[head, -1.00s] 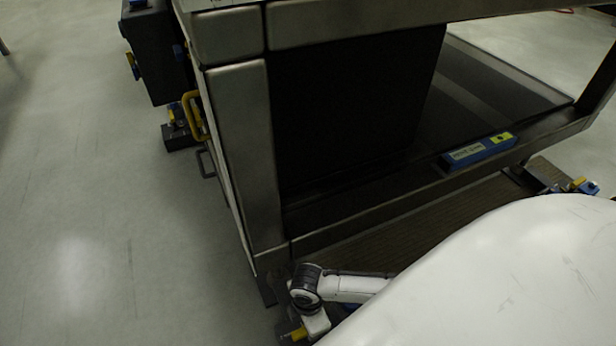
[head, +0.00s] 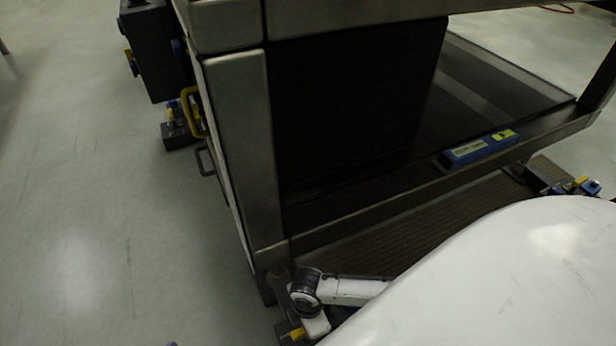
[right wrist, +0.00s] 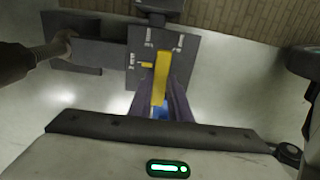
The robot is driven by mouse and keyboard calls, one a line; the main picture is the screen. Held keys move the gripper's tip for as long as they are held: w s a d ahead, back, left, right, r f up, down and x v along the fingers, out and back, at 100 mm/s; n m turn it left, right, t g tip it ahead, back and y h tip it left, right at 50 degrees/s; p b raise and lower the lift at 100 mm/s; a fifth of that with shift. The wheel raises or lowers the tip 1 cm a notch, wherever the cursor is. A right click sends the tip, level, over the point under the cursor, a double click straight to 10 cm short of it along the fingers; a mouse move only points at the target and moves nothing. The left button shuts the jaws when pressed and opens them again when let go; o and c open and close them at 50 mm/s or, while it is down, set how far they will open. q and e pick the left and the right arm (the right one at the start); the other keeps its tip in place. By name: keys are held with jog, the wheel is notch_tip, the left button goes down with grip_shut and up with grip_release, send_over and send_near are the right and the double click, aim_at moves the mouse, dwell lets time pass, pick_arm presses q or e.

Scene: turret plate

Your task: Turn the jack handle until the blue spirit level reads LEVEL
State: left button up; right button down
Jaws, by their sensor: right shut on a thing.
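The blue spirit level (head: 478,150) lies on the lower rail of the metal frame (head: 235,150), at the right in the head view. It has a yellow vial window and a pale label too small to read. The jack handle (right wrist: 159,78) is a yellow bar in the right wrist view. My right gripper (right wrist: 163,92) is shut on it, with one purple finger on each side. In the head view, an arm of mine reaches the frame's near corner, where a small yellow part shows; its gripper is mostly hidden. My left gripper does not show.
Dark box-like parts with blue and yellow fittings stand at the frame's far left (head: 150,50) and at its right foot (head: 560,182). A yellow grab handle (head: 193,112) sticks out at the left side. The floor at left is clear.

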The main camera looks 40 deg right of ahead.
jog(key=shift+r+n+p, duration=0.1)
jog(key=shift+n+p, duration=0.2)
jog(key=shift+n, duration=0.1)
jog(key=n+p, duration=0.2)
jog(key=n, duration=0.2)
jog(key=shift+d+n, duration=0.1)
jog(key=shift+n, duration=0.3)
jog(key=n+p, duration=0.1)
jog(key=n, duration=0.1)
jog(key=shift+n, duration=0.3)
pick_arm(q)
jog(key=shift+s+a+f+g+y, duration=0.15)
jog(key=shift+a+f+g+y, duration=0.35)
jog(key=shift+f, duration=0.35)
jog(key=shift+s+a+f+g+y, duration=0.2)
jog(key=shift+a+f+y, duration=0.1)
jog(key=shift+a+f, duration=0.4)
pick_arm(e)
jog(key=shift+n, duration=1.6)
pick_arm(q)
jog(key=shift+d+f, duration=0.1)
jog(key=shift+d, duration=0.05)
pick_arm(e)
jog(key=shift+n, duration=0.3)
jog(key=c, duration=1.6)
grip_release()
jog(key=shift+c, duration=0.2)
